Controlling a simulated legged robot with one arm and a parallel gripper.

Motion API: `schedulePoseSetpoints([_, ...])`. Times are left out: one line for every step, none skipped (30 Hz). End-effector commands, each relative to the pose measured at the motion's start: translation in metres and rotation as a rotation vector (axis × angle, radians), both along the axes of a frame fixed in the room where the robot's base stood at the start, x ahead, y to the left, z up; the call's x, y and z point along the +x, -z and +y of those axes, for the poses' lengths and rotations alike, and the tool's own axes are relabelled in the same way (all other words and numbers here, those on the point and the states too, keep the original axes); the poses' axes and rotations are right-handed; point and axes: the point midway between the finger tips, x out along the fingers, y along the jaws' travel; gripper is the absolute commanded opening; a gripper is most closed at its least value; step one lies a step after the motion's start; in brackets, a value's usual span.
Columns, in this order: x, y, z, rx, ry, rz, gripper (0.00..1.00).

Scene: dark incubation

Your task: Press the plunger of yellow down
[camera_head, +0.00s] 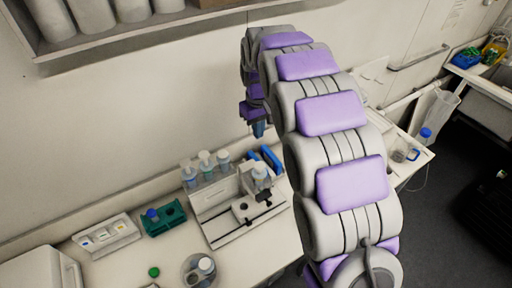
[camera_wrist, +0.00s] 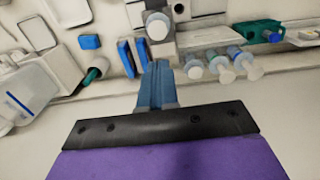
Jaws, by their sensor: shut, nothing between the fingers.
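Several clear syringe-like tubes with pale tops stand in a row on the bench unit, one of them a tube (camera_head: 205,160) in the head view. The row also shows in the wrist view, with a pale round top (camera_wrist: 193,69) nearest the fingers. Another pale-topped piece (camera_head: 261,172) stands at the unit's right, and shows in the wrist view (camera_wrist: 158,26) beyond the fingertips. I cannot tell any plunger as yellow. My gripper (camera_head: 259,129) hangs above and behind the unit, near the wall. Its blue fingers (camera_wrist: 157,68) are together and empty, apart from the tubes.
The grey bench unit (camera_head: 245,232) stands on a white bench. To its left are a teal holder (camera_head: 164,219), a white panel device (camera_head: 106,236) and a green cap (camera_head: 154,272). A blue object (camera_head: 271,158) lies behind it. A shelf (camera_head: 150,32) overhangs the wall.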

Motion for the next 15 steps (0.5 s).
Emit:
schedulePoseSetpoints([0.001,0.001,-0.001,0.001,-0.002,0.001,0.0])
schedulePoseSetpoints([0.001,0.003,-0.001,0.001,-0.002,0.0,0.0])
schedulePoseSetpoints([0.001,0.007,-0.001,0.002,-0.003,-0.001,0.0])
schedulePoseSetpoints([0.001,0.01,0.0,0.001,-0.002,0.0,0.0])
schedulePoseSetpoints([0.001,0.014,0.0,0.001,-0.002,0.001,0.0])
schedulePoseSetpoints([0.001,0.02,0.001,-0.001,-0.002,0.003,0.0])
schedulePoseSetpoints([0.0,0.026,0.002,-0.001,-0.002,0.004,0.0])
schedulePoseSetpoints([0.001,0.032,0.003,-0.002,-0.002,0.005,0.0])
schedulePoseSetpoints([0.001,0.04,0.004,-0.003,-0.002,0.005,0.0])
schedulePoseSetpoints([0.0,0.047,0.005,-0.005,-0.001,0.007,0.0])
schedulePoseSetpoints([0.0,0.053,0.005,-0.006,-0.001,0.009,0.0])
schedulePoseSetpoints([0.0,0.06,0.005,-0.005,-0.002,0.006,0.0])
schedulePoseSetpoints([0.001,0.066,0.006,-0.005,-0.002,0.004,0.0])
schedulePoseSetpoints([0.001,0.071,0.006,-0.005,-0.002,0.004,0.0])
schedulePoseSetpoints([0.0,0.079,0.007,-0.006,-0.002,0.005,0.0])
